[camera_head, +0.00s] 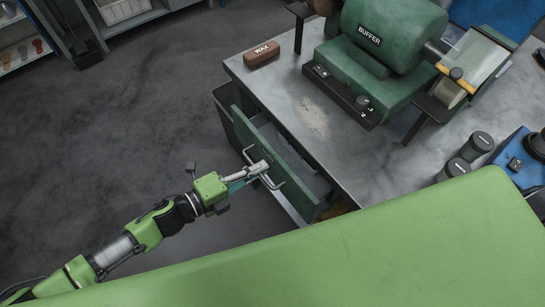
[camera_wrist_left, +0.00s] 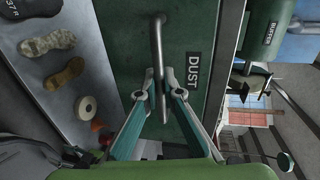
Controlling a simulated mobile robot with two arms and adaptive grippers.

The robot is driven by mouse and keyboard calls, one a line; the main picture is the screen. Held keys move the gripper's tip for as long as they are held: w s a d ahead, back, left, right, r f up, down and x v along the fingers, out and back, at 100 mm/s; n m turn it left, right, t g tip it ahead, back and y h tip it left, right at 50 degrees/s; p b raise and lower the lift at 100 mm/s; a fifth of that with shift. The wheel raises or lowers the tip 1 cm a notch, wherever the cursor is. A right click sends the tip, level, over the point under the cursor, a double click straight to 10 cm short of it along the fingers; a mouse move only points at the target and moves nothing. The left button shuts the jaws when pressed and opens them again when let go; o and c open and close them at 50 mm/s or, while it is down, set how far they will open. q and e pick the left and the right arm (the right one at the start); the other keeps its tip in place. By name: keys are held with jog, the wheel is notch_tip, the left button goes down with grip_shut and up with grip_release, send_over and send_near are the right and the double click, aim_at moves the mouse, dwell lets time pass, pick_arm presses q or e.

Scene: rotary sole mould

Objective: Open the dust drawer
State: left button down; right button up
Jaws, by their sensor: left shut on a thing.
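The dust drawer (camera_head: 297,178) is a green-fronted drawer under the left edge of the metal bench. Its front stands out from the bench and part of the inside shows behind it. A metal bar handle (camera_head: 247,153) is on the front. My left gripper (camera_head: 261,168) is shut on the handle near its middle. In the left wrist view the two fingers (camera_wrist_left: 159,84) close around the handle (camera_wrist_left: 157,45), beside the "DUST" label (camera_wrist_left: 193,72) on the green front (camera_wrist_left: 120,45). My right gripper is in neither view.
The bench top (camera_head: 300,115) carries a green buffer machine (camera_head: 395,35), a brown wax block (camera_head: 262,55) and dark cylindrical containers (camera_head: 478,145). Shelving (camera_head: 25,45) stands at the upper left. The grey floor (camera_head: 130,120) left of the drawer is clear.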

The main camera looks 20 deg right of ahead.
pick_arm(q)
jog(key=f+v, duration=0.2)
jog(key=v, duration=1.1)
jog(key=shift+s+a+f, duration=0.15)
jog(key=shift+a+f, duration=0.15)
jog(key=shift+a, duration=0.15)
jog(key=c, duration=2.5)
grip_release()
jog(key=shift+a, duration=0.1)
jog(key=v, duration=1.2)
